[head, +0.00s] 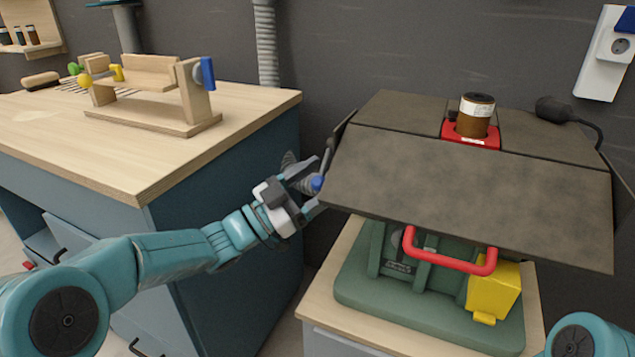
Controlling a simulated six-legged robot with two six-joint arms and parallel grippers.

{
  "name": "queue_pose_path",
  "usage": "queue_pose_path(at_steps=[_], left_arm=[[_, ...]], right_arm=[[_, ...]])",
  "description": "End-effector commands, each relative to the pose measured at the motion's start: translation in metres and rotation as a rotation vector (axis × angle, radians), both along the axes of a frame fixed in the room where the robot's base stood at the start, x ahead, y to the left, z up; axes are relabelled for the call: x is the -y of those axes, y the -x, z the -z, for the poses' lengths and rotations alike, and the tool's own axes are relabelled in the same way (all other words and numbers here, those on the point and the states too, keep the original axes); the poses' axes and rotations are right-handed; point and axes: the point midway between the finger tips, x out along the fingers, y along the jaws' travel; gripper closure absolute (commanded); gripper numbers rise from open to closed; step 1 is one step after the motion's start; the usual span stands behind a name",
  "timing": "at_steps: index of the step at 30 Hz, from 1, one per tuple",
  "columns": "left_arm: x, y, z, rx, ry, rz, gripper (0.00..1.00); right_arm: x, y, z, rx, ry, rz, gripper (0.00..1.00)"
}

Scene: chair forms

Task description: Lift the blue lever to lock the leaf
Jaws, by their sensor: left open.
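The leaf (470,195) is a dark grey panel on the near side of the machine's top, sloping down toward me. A blue rounded knob (317,183), which looks like the end of the blue lever, shows at the leaf's left edge. The rest of that lever is hidden by the leaf and my gripper. My left gripper (315,187) is open, with its fingers around or beside the knob; I cannot tell whether they touch it. My right gripper is out of view.
A green machine base (350,285) with a red handle (450,262) and a yellow block (493,290) stands under the leaf. A brown jar (474,115) sits in a red holder on top. The wooden bench (60,140) at left carries a wooden form with a blue part (207,73).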

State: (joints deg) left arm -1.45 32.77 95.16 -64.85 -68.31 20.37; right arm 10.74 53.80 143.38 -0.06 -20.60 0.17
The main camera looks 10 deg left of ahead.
Motion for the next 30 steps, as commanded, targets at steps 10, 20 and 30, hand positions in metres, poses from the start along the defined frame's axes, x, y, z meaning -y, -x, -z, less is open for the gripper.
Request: queue_pose_path(at_steps=[10,20,30], left_arm=[[0.000,0.000,0.000,0.000,0.000,0.000,0.70],[-0.001,0.002,-0.008,-0.033,-0.014,-0.001,1.00],[-0.002,0.006,-0.007,-0.116,-0.040,-0.001,1.00]], right_arm=[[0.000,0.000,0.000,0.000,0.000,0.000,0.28],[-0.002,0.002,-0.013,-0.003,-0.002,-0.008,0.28],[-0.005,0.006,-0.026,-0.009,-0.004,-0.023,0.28]])
